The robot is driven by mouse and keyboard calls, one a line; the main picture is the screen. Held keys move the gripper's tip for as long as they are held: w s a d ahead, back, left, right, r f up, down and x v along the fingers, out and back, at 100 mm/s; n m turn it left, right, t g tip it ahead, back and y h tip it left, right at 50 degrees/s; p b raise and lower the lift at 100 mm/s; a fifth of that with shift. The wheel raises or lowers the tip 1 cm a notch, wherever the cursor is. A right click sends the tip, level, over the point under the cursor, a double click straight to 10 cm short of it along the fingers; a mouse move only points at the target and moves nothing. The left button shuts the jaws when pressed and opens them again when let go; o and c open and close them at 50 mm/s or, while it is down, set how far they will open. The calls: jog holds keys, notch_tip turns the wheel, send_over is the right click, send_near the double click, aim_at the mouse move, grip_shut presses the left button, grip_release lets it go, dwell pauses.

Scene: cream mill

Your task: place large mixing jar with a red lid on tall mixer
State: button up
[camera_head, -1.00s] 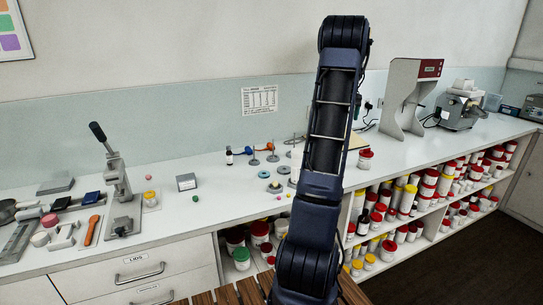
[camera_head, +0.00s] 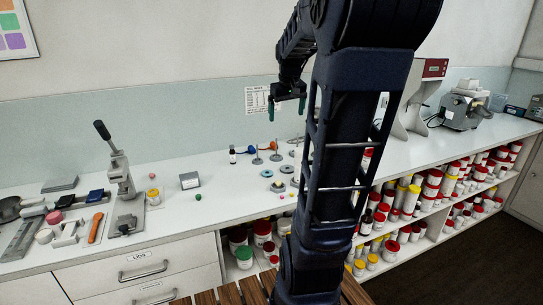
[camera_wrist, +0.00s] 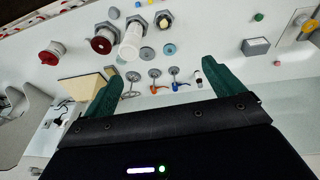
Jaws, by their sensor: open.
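My gripper (camera_head: 287,105) is open and empty, raised above the back of the counter. Its green fingers also show in the wrist view (camera_wrist: 162,67), apart from everything. A red-lidded jar (camera_head: 367,156) stands on the counter, partly hidden behind my arm. The wrist view shows one red-lidded jar (camera_wrist: 52,52) and another with a darker red lid (camera_wrist: 103,40), beside a white cylinder (camera_wrist: 132,42). I cannot tell which is the large mixing jar. The tall mixer (camera_head: 413,98), a pale stand with a red panel, is partly hidden by my arm.
Small stands (camera_head: 276,152) and discs are on the counter below my gripper. A lever press (camera_head: 122,178) stands at left, and a grey machine (camera_head: 462,108) at right. Shelves under the counter (camera_head: 210,205) hold several jars. A cream block (camera_wrist: 86,87) lies near the mixer.

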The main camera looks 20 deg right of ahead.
jog(key=s+a+f+t, duration=0.1)
jog(key=s+a+f, duration=0.2)
jog(key=s+a, duration=0.3)
jog(key=s+a+f, duration=0.3)
jog(key=s+a, duration=0.4)
jog(key=s, duration=0.4)
jog(key=shift+s+f+t+y, duration=0.15)
jog(key=shift+f+t+y, duration=0.2)
jog(key=shift+t+y, duration=0.05)
